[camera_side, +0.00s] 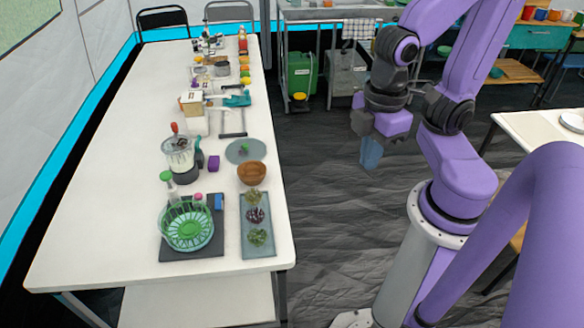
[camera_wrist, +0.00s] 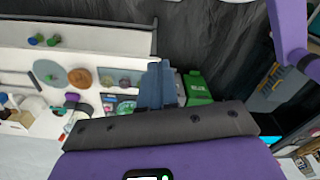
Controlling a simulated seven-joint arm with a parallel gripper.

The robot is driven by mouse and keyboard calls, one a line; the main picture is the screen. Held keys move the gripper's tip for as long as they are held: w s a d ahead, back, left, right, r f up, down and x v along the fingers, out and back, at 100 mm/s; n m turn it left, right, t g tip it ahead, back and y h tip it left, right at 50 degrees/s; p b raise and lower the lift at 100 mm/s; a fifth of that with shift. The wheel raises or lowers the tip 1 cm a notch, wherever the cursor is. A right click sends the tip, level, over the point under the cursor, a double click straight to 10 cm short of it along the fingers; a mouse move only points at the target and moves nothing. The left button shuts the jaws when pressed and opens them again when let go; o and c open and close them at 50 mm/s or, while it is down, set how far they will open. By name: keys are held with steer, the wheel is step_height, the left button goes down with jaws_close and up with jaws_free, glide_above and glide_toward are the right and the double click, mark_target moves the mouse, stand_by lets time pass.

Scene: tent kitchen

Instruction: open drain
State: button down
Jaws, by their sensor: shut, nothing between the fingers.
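I cannot pick out a drain with certainty in either view. A metal stand (camera_side: 325,14) with a draped checked towel (camera_side: 358,29) is at the back of the side view. A green container (camera_side: 300,76) stands under it, with a small yellow item low at its front. A green container with pale lettering (camera_wrist: 198,86) also shows right of the fingers in the wrist view. My gripper (camera_side: 371,157) hangs above open floor, right of the long table, its blue fingers shut and empty. The fingers also show in the wrist view (camera_wrist: 157,84).
A long white table (camera_side: 120,205) on the left holds a green basket (camera_side: 188,228), a blender (camera_side: 181,158), a wooden bowl (camera_side: 252,173) and a tray (camera_side: 257,247). Another table (camera_side: 528,127) is at right. Dark floor (camera_side: 322,187) between them is clear.

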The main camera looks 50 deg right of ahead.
stand_by(0.3)
steer(key=m, duration=2.2)
glide_above(219, 197)
step_height(219, 197, down, 9)
steer(key=shift+h, duration=0.3)
steer(key=shift+s+a, duration=0.1)
step_height(219, 197, down, 14)
steer(key=shift+f, duration=0.15)
